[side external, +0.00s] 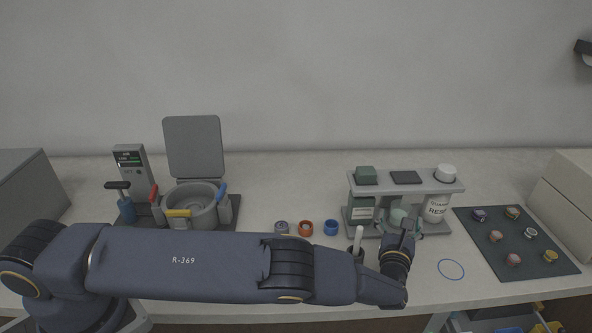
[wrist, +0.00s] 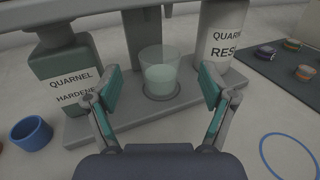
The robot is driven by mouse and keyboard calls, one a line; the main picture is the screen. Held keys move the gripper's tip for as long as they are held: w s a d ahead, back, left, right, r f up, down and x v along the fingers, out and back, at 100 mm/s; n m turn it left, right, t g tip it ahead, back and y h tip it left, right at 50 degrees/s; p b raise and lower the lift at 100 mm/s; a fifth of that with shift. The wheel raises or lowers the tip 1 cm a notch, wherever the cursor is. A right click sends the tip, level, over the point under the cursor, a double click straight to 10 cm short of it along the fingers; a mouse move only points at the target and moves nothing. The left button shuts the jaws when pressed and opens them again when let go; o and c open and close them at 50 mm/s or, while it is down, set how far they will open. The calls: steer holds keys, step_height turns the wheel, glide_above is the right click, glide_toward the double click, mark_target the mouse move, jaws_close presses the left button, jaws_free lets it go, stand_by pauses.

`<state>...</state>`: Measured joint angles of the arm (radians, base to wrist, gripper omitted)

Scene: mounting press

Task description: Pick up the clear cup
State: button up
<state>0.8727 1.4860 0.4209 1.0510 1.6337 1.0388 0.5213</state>
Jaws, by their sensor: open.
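The clear cup (wrist: 160,72) stands upright in a round recess of the grey stand in the wrist view, a pale translucent cup. It also shows in the side view (side external: 399,212), partly behind my gripper. My gripper (wrist: 160,92) is open, its two teal-padded fingers spread to the left and right of the cup and nearer the camera. It appears empty, and I cannot tell whether either finger touches the cup. In the side view my gripper (side external: 402,228) is at the front of the stand.
The grey stand (side external: 452,187) has a shelf above the cup. A green hardener bottle (wrist: 68,75) stands left of the cup and a white resin bottle (wrist: 226,40) right. A dark mat (side external: 548,262) with several small pucks is at right.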

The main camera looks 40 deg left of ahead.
mark_target(400, 213)
steer(key=shift+f+x, duration=0.1)
steer(key=shift+x, duration=1.45)
steer(key=shift+f+x, duration=0.15)
steer(key=shift+x, duration=1.4)
steer(key=shift+c, duration=0.3)
steer(key=c, duration=1.2)
